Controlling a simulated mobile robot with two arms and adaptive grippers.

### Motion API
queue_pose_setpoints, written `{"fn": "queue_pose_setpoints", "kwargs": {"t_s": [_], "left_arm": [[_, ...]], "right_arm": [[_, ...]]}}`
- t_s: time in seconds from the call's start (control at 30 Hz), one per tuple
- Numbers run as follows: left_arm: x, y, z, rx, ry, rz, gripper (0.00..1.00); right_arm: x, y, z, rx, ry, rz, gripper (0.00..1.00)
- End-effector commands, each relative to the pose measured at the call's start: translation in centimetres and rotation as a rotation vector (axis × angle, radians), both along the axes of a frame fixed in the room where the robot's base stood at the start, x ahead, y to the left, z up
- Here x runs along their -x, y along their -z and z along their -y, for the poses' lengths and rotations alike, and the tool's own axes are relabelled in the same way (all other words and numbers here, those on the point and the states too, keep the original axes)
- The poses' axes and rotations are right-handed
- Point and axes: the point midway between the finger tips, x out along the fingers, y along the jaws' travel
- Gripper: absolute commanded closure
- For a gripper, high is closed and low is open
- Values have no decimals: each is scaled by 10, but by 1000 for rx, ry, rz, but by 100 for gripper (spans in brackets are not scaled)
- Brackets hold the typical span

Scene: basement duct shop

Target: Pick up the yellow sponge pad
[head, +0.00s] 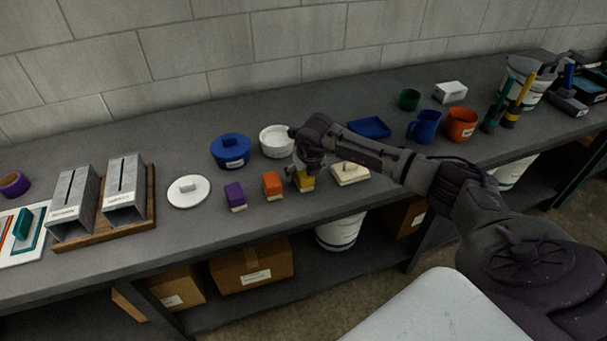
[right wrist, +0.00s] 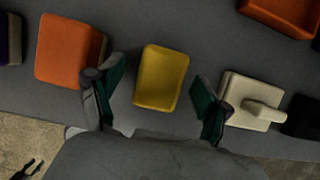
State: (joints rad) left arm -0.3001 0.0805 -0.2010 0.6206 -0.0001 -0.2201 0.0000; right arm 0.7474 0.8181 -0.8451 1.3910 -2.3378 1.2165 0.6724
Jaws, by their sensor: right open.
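The yellow sponge pad (head: 307,184) stands on the grey workbench near its front edge, partly hidden by my right gripper in the head view. In the right wrist view the yellow sponge pad (right wrist: 161,77) shows whole, slightly tilted in the picture. My right gripper (right wrist: 156,105) is open, its green-lined fingers one on each side of the pad with a gap on both sides. In the head view my right gripper (head: 303,174) is directly over the pad. My left gripper is not in view.
An orange block (head: 272,186) and a purple block (head: 236,197) stand left of the pad. A cream block with a handle (head: 350,173) is close on the right. The bench's front edge is near.

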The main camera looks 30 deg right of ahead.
Motion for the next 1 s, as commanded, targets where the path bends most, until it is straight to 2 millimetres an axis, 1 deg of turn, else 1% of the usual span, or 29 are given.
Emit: {"fn": "queue_pose_setpoints", "kwargs": {"t_s": [0.1, 0.3, 0.37, 0.7, 1.0], "left_arm": [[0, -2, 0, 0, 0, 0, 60], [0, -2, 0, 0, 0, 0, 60], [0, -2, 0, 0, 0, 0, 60], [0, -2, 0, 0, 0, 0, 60], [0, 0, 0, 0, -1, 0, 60]], "right_arm": [[-2, 7, 1, 0, 0, -1, 23], [-3, 8, 1, 0, -1, 0, 23], [-3, 8, 1, 0, 0, 0, 31], [-3, 8, 1, 0, 0, 0, 88], [-3, 6, 1, 0, 0, 2, 88]]}}
